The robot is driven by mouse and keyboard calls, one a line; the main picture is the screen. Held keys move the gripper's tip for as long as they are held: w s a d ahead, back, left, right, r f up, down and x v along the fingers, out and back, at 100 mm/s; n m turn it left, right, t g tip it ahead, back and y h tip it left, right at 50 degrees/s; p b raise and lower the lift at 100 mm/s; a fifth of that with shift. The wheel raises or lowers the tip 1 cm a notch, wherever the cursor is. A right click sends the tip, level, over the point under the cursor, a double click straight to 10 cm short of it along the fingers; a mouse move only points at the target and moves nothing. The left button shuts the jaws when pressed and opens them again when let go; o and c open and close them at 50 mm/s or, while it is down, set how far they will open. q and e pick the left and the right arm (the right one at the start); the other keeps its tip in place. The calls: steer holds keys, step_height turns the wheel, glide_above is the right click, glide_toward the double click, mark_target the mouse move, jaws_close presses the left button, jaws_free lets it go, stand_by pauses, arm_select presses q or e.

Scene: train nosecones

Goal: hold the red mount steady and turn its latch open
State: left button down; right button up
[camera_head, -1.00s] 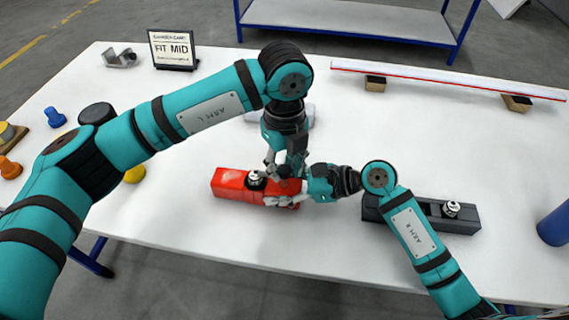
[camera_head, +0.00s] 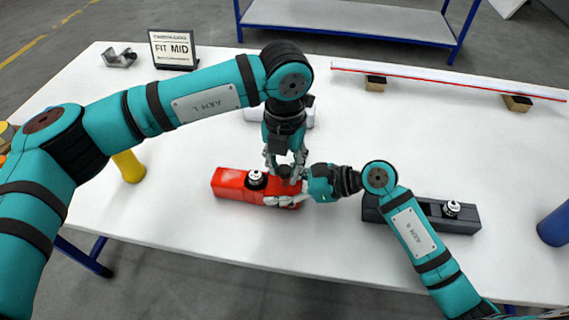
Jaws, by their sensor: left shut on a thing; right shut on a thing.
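The red mount (camera_head: 228,180) lies on the white table near its front edge, with a silver and black round knob (camera_head: 256,179) on its top. My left gripper (camera_head: 285,177) points straight down over the mount's right part. Its fingers are shut on the small dark latch on top, which they mostly hide. My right gripper (camera_head: 284,201) reaches in from the right and is shut on the mount's right end, low on its front side. The two grippers are close together, and they cover much of the mount's right end.
A dark grey mount (camera_head: 463,217) with a similar knob lies to the right, partly behind my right arm. A yellow cylinder (camera_head: 129,166) stands at the left, a blue cylinder (camera_head: 554,225) at the right edge. A sign (camera_head: 173,49) and a long rail (camera_head: 450,81) are farther back.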

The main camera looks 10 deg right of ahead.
mark_target(285, 170)
arm_select(q)
steer(key=m, duration=0.4)
steer(key=shift+d+r+m, duration=0.1)
steer(key=shift+d+m, duration=0.1)
steer(key=shift+m, duration=0.1)
arm_select(e)
steer(key=shift+s+a+f, duration=0.1)
steer(key=shift+f, duration=0.05)
arm_select(q)
steer(key=shift+m, duration=1.6)
steer(key=shift+s, duration=0.1)
steer(key=c, duration=1.1)
jaws_free()
steer(key=shift+o, duration=0.4)
steer(key=shift+a, duration=0.1)
step_height(285, 170, up, 12)
